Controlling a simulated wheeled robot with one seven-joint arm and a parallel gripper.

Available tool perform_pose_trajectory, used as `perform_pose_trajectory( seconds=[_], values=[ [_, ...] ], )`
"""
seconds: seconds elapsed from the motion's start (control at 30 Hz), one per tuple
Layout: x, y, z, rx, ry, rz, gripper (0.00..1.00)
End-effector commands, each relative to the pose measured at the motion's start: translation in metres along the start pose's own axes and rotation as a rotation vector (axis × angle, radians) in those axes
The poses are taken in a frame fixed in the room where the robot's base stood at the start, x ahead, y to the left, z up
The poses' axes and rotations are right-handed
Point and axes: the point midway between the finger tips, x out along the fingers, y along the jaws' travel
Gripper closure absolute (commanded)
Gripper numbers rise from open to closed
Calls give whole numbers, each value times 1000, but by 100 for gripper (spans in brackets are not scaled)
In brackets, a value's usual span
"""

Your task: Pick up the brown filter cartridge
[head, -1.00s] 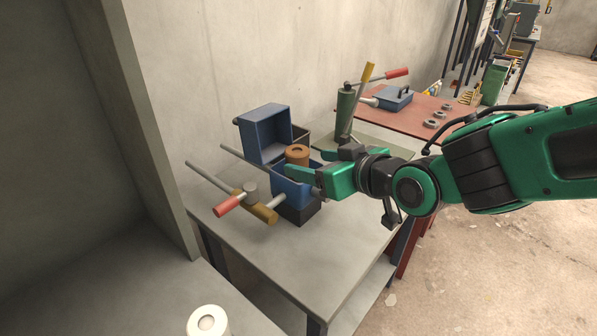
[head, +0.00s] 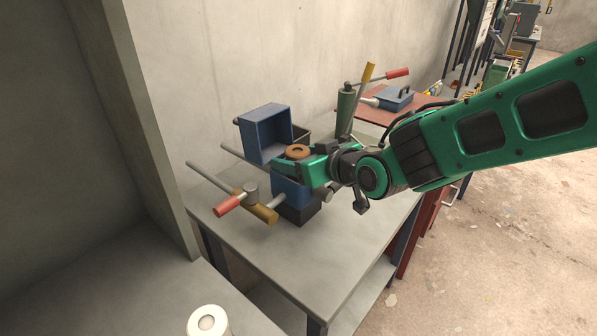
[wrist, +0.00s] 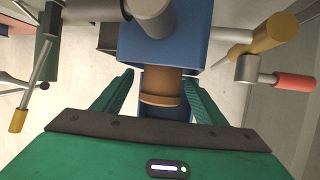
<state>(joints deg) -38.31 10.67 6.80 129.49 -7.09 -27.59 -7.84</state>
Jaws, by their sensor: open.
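The brown filter cartridge (head: 298,151) stands in the blue housing (head: 288,187) on the grey table. In the head view only its top shows, with a dark round hole; my gripper hides its side. In the wrist view the cartridge (wrist: 161,86) lies between the two green fingers, with a gap on each side. My gripper (head: 290,160) is open around the cartridge, and it also shows in the wrist view (wrist: 160,92). The housing's blue lid (head: 265,135) is swung open at the back.
A red-handled lever (head: 230,205) and a yellow-brown cylinder (head: 264,214) lie left of the housing. A white cartridge (head: 207,321) stands at the bottom edge. A green post (head: 345,112) rises behind my gripper. The table's front (head: 300,270) is clear.

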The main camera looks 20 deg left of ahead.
Motion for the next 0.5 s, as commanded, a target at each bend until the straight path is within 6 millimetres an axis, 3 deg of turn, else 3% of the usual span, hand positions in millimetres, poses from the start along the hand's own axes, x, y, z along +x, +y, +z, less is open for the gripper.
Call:
perform_pose_trajectory(
  seconds=[0.07,0.1,0.3,0.5],
  values=[
    [0,0,0,0,-1,0,34],
    [0,0,0,0,-1,0,39],
    [0,0,0,0,-1,0,85],
    [0,0,0,0,0,1,85]
  ],
)
